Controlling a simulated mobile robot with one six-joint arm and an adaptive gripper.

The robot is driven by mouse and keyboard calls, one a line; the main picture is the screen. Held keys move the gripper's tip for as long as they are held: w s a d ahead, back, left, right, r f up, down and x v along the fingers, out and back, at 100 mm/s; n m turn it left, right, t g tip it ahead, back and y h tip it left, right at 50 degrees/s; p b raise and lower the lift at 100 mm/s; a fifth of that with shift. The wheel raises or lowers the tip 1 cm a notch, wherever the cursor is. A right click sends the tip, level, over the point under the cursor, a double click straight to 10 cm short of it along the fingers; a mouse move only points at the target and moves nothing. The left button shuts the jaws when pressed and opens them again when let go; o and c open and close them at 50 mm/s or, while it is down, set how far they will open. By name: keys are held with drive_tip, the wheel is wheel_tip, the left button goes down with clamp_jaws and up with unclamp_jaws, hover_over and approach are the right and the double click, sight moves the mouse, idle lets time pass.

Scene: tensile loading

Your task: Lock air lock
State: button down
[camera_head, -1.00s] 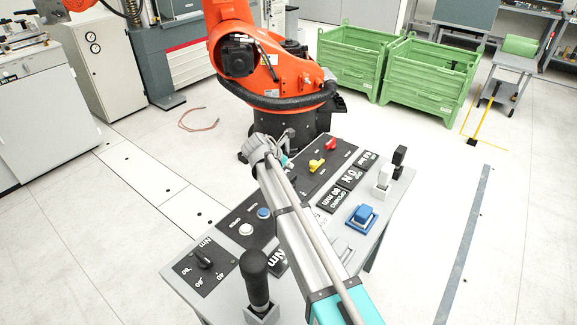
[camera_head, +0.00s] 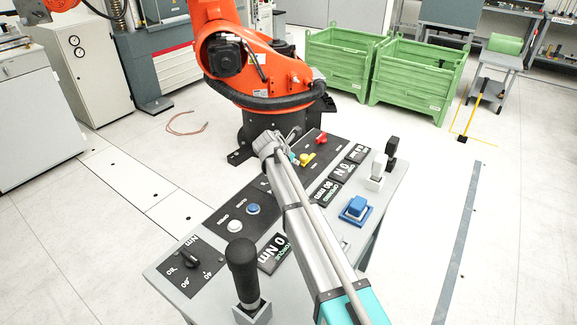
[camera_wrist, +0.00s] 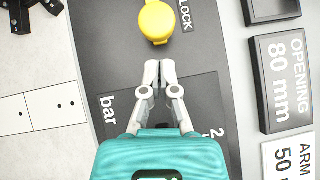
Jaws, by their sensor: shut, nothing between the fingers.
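A yellow knob (camera_wrist: 156,21) sits on the dark panel beside a label ending in "LOCK", at the top of the wrist view. In the head view the yellow knob (camera_head: 307,159) is on the console near a red knob (camera_head: 321,138). My gripper (camera_wrist: 159,67) is shut and empty over the dark panel. In the wrist view its fingertips are just below the yellow knob, with a small gap between them in the picture. In the head view my arm largely hides the gripper.
The console (camera_head: 165,283) also bears a blue switch (camera_head: 355,208), a black-handled lever (camera_head: 243,268) and several labels. An "OPENING 80 mm" display (camera_wrist: 283,78) stands right of my gripper. An orange robot (camera_head: 245,65) stands behind the console. Green crates (camera_head: 410,85) are farther back.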

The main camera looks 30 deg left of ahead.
sight(302, 156)
drive_tip(key=shift+w+d, duration=0.2)
drive_tip(key=shift+w, duration=0.55)
drive_tip(key=shift+w+d, duration=0.1)
drive_tip(key=shift+w, duration=1.7)
drive_tip(key=shift+s, duration=0.55)
drive_tip(key=s, duration=0.1)
drive_tip(key=s+r+p, duration=0.1)
drive_tip(key=s+a, duration=0.1)
drive_tip(key=s, duration=0.1)
drive_tip(key=shift+a+r+p, duration=0.1)
drive_tip(key=shift+r+p, duration=0.2)
drive_tip(key=p+v, duration=0.6)
drive_tip(key=v, duration=0.2)
drive_tip(key=shift+s, duration=0.15)
